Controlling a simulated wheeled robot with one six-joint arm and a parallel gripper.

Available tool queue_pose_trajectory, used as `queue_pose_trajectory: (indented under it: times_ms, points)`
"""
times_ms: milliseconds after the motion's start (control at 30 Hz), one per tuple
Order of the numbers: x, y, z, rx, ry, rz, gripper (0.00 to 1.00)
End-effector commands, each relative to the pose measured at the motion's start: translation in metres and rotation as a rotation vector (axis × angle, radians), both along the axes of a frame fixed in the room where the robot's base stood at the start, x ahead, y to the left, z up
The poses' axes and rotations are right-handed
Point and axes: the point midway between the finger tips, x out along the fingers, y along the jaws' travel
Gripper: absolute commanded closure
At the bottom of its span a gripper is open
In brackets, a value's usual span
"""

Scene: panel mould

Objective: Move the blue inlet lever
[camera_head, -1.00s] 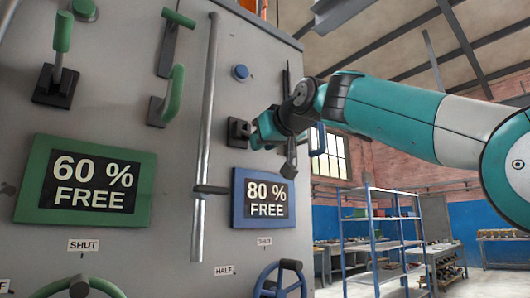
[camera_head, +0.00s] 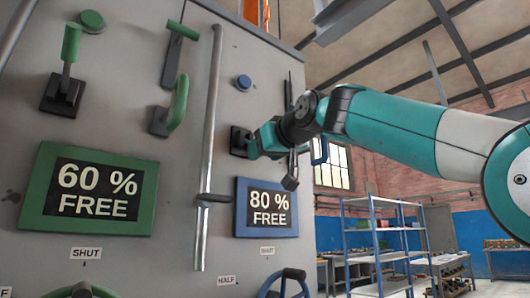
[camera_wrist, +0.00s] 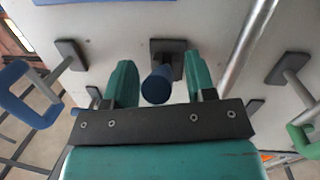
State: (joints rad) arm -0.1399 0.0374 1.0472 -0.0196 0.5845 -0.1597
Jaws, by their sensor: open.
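The blue inlet lever (camera_wrist: 157,88) has a round blue grip and a dark base plate on the grey panel. In the wrist view its grip stands between the two green fingers of my gripper (camera_wrist: 160,72). The fingers are open, with a visible gap on both sides of the grip. In the head view my gripper (camera_head: 256,143) is at the panel, beside the dark base plate (camera_head: 238,141), and hides the lever's grip. The display reading 80 % FREE (camera_head: 267,207) is in a blue frame below.
A blue looped handle (camera_wrist: 28,98) is left of my gripper in the wrist view. A metal pipe (camera_head: 210,120) runs down the panel. Green levers (camera_head: 71,42) and a green-framed display (camera_head: 33,205) are further left. A blue button (camera_head: 243,83) is above.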

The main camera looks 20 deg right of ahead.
Motion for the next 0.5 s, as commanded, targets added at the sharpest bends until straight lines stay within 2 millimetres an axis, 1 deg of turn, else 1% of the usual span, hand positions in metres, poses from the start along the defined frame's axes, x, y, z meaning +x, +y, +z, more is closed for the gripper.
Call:
queue_pose_trajectory:
  times_ms: [67, 167, 267, 500]
  points:
    - [-0.006, -0.001, 0.0, 0.0, -0.002, -0.001, 0.49]
    - [-0.021, -0.003, 0.001, 0.001, -0.004, 0.0, 0.49]
    - [-0.043, -0.007, 0.003, 0.001, -0.006, 0.0, 0.49]
    - [-0.105, -0.017, 0.009, 0.001, -0.004, -0.001, 0.49]
